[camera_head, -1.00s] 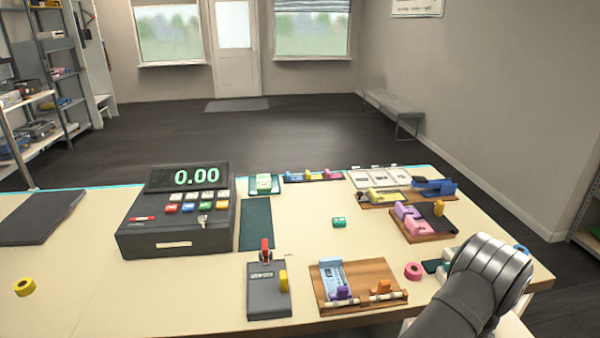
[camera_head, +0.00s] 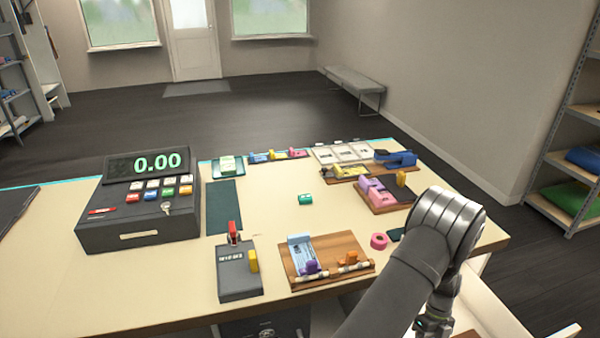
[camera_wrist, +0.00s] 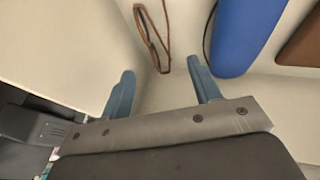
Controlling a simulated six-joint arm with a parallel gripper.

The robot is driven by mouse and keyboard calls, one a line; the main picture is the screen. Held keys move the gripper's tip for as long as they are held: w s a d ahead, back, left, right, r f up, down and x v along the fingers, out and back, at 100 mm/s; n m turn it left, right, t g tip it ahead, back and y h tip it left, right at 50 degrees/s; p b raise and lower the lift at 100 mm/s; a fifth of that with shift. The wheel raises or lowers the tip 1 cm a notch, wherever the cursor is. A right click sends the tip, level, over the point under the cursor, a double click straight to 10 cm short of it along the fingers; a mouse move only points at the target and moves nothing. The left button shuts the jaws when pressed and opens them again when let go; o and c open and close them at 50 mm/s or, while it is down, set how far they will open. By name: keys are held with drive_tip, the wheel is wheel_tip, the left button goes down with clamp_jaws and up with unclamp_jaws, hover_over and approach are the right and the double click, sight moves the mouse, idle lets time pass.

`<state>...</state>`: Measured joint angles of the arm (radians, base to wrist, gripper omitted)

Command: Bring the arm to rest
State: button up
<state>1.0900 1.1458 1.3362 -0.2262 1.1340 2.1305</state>
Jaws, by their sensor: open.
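My gripper (camera_wrist: 162,88) shows in the wrist view with its two blue-grey fingers spread apart. Nothing is between the fingers. In the head view my arm rises from the bottom edge, bends at the right end of the counter, and its end hangs down beside the counter's right front. My gripper's fingertips cannot be made out there.
In the wrist view a brown looped cord (camera_wrist: 152,38) and a blue rounded object (camera_wrist: 245,35) lie beyond the fingers. In the head view the counter (camera_head: 270,200) carries a cash register (camera_head: 140,205), a card terminal (camera_head: 238,270) and a wooden tray (camera_head: 345,245). Shelves (camera_head: 560,160) stand right.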

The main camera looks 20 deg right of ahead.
drive_tip(key=x, duration=0.5)
drive_tip(key=shift+f, duration=0.3)
drive_tip(key=s+d+r, duration=0.1)
drive_tip(key=d+r, duration=0.5)
drive_tip(key=r, duration=0.8)
drive_tip(key=s+d+r, duration=0.2)
drive_tip(key=d+r, duration=0.5)
drive_tip(key=r, duration=0.6)
drive_tip(key=s+d+r, duration=0.1)
drive_tip(key=d+r, duration=0.5)
drive_tip(key=r, duration=0.8)
drive_tip(key=w+r+n+h, duration=0.2)
drive_tip(key=w+r+n, duration=0.2)
drive_tip(key=w+r, duration=0.15)
drive_tip(key=w+a+n+g+h, duration=0.1)
drive_tip(key=w+a+n, duration=0.2)
drive_tip(key=w, duration=0.6)
drive_tip(key=shift+w+a+n+h, duration=0.25)
drive_tip(key=shift+a+n+h, duration=0.05)
drive_tip(key=shift+n+h, duration=0.1)
